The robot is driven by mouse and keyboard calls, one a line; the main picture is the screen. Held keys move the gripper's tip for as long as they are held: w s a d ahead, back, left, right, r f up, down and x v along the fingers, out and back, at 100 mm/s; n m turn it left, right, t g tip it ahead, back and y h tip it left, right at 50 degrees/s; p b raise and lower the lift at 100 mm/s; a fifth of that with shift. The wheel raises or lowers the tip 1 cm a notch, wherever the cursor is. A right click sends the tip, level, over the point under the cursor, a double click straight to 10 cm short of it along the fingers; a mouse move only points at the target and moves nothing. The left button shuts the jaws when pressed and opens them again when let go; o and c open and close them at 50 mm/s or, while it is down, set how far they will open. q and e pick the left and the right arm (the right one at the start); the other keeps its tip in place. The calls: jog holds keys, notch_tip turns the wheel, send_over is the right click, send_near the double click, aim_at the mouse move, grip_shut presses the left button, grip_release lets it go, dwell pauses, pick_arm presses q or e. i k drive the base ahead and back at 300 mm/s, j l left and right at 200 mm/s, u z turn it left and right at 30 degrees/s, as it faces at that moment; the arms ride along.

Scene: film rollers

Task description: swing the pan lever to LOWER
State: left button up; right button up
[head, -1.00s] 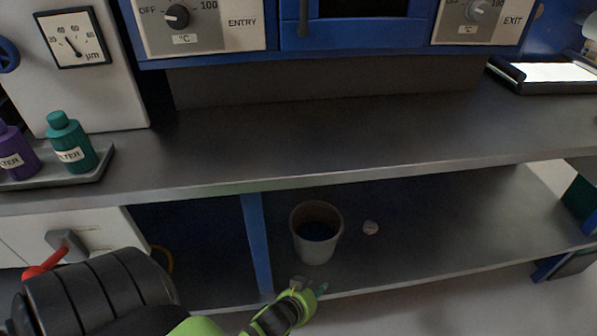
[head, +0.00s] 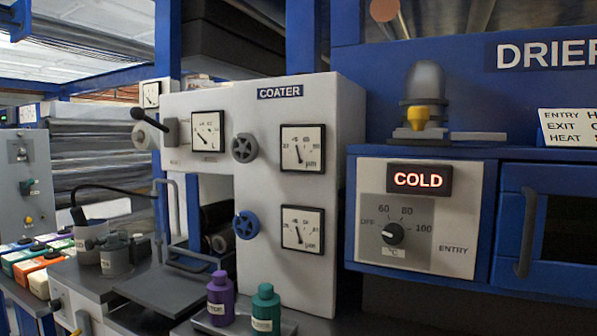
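A lever with a black handle (head: 146,118) sticks out up and to the left from a grey hub at the upper left of the white coater (head: 262,104). No LOWER label is readable, and I cannot tell whether this is the pan lever. A flat dark plate (head: 168,292) lies below, in front of the coater's opening with its dark rollers (head: 222,240). Neither of my grippers is in view.
A purple bottle (head: 220,299) and a green bottle (head: 265,308) stand in front. The drier's blue cabinet (head: 511,220), with a COLD display (head: 420,180), is on the right.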

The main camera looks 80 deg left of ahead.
aim_at(137, 113)
jog(key=u, duration=3.1)
